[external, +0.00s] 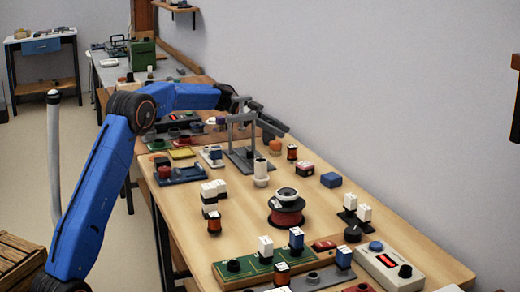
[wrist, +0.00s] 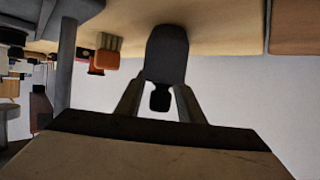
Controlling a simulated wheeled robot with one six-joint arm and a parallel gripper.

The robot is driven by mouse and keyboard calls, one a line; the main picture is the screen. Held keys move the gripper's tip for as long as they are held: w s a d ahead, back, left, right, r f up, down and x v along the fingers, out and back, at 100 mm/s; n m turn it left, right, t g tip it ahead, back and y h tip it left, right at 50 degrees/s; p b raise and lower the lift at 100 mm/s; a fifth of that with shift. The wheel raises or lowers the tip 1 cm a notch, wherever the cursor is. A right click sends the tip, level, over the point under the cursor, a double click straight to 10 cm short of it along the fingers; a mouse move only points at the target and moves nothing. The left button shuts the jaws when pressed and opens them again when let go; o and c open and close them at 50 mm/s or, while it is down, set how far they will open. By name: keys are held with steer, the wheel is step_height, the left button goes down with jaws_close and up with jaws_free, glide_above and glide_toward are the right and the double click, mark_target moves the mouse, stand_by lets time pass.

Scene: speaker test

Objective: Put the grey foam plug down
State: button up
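The grey foam plug (wrist: 167,52) shows in the wrist view as a dark grey rounded block at the fingertips. My gripper (wrist: 162,84) has its two fingers closing in on the plug's near end, one on each side, and it looks held. A small black piece (wrist: 160,98) shows between the fingers. In the external view my gripper (external: 264,116) is over the far part of the workbench (external: 345,215), near the wall. I cannot clearly make out the plug there.
The grey stand (external: 241,156) rises close to my gripper; its post (wrist: 60,62) is at the left in the wrist view. An orange part (external: 274,146) is nearby. A wire spool (external: 287,210) and a blue block (external: 331,180) stand nearer. Bare wood lies between them.

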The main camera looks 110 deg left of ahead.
steer(key=shift+r, duration=0.1)
steer(key=shift+s+r, duration=0.15)
steer(key=shift+s, duration=0.1)
steer(key=v, duration=1.1)
steer(key=shift+s, duration=0.2)
steer(key=shift+r, duration=0.15)
steer(key=shift+d+r, duration=0.1)
